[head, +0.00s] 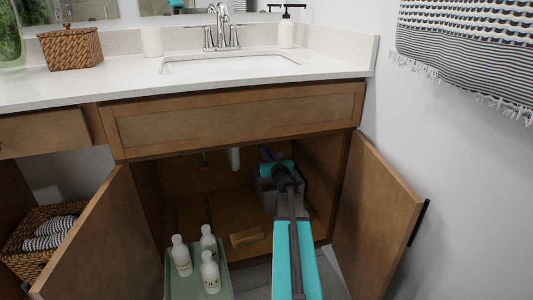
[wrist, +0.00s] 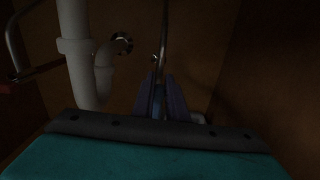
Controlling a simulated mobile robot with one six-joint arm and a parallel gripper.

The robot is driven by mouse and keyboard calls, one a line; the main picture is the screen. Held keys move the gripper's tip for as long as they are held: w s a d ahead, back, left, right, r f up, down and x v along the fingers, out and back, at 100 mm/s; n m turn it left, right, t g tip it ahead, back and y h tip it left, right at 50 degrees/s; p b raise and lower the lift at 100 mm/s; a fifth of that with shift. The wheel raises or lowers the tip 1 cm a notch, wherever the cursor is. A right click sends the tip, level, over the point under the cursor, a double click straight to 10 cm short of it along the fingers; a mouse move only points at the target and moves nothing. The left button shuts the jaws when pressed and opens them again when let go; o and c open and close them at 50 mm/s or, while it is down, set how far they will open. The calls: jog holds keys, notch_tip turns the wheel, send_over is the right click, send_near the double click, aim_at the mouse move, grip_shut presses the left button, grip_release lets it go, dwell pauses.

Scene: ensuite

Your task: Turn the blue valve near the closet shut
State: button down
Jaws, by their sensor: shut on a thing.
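My gripper (wrist: 160,92) is inside the open cabinet under the sink, at the back wall. Its two dark fingers are closed on the blue valve (wrist: 159,100), of which only a dim bluish strip shows between them. A thin metal supply pipe (wrist: 165,35) rises behind the fingers. In the head view my arm reaches into the right part of the cabinet and hides the valve. How far the handle is turned cannot be made out in the dark.
A white drain pipe (wrist: 75,50) stands left of my gripper, with a red valve (wrist: 30,75) beyond it. A grey bin (head: 265,196) stands by my arm. A green tray (head: 222,283) with white bottles and a tan block (head: 246,237) are lower left. Open doors (head: 375,215) flank the opening.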

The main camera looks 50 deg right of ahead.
jog(key=shift+r, duration=0.1)
jog(key=shift+s+d+f+m+p, duration=0.25)
jog(key=shift+d+f+m+p, duration=0.25)
jog(key=shift+m+p, duration=2.1)
jog(key=shift+s+d+f+m+p, duration=0.25)
jog(key=shift+f+m+p, duration=0.3)
jog(key=shift+m+p, duration=2)
jog(key=shift+s+d+f+m+p, duration=0.2)
jog(key=shift+d+f+m+p, duration=0.3)
jog(key=shift+m+p, duration=2.1)
jog(key=shift+m+b, duration=1.05)
jog(key=shift+m, duration=0.1)
jog(key=c, duration=1.8)
grip_release()
jog(key=shift+o, duration=0.2)
jog(key=shift+s, duration=0.1)
